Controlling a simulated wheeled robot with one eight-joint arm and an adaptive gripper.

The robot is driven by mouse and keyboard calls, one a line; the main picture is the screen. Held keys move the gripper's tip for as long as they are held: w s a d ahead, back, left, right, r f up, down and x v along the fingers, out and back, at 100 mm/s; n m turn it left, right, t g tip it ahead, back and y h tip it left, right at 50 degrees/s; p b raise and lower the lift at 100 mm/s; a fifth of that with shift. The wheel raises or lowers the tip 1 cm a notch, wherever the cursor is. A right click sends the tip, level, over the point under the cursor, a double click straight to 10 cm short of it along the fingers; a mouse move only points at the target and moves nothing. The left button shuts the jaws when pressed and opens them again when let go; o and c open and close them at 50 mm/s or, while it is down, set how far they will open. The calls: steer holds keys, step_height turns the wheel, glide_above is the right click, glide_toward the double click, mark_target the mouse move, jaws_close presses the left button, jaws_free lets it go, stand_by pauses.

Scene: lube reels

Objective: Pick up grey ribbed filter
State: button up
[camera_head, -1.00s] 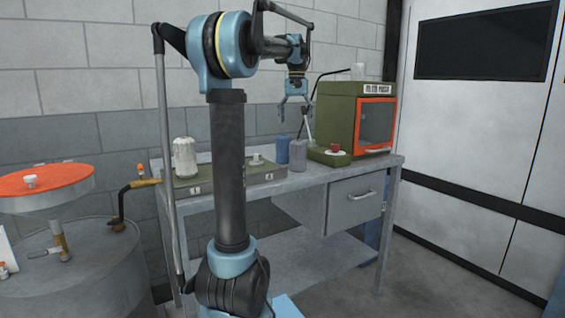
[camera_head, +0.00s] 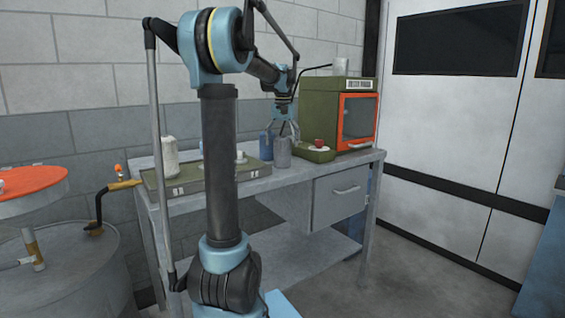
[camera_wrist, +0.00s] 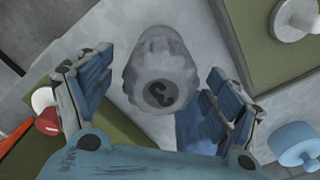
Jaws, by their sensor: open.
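The grey ribbed filter (camera_head: 282,153) stands on the bench in front of the green cabinet. In the wrist view, the grey filter (camera_wrist: 160,75) lies between the spread fingers, seen from above, with a dark marked hole in its top. My gripper (camera_head: 284,130) is just above and around the filter in the head view, and its open fingers (camera_wrist: 158,65) show clear gaps on both sides in the wrist view. A blue filter (camera_head: 265,145) stands close beside the grey one, to its left.
A green cabinet (camera_head: 335,115) with an orange-framed door and a green tray with a red item (camera_head: 318,144) stand at right. A green tray (camera_head: 190,181) and a pale ribbed filter (camera_head: 170,156) are at left. An orange-topped drum (camera_head: 30,185) stands beside the bench.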

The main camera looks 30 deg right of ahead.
mark_target(282, 154)
steer(key=shift+w+f, duration=0.15)
steer(key=shift+f, duration=2.75)
steer(key=c, duration=1.2)
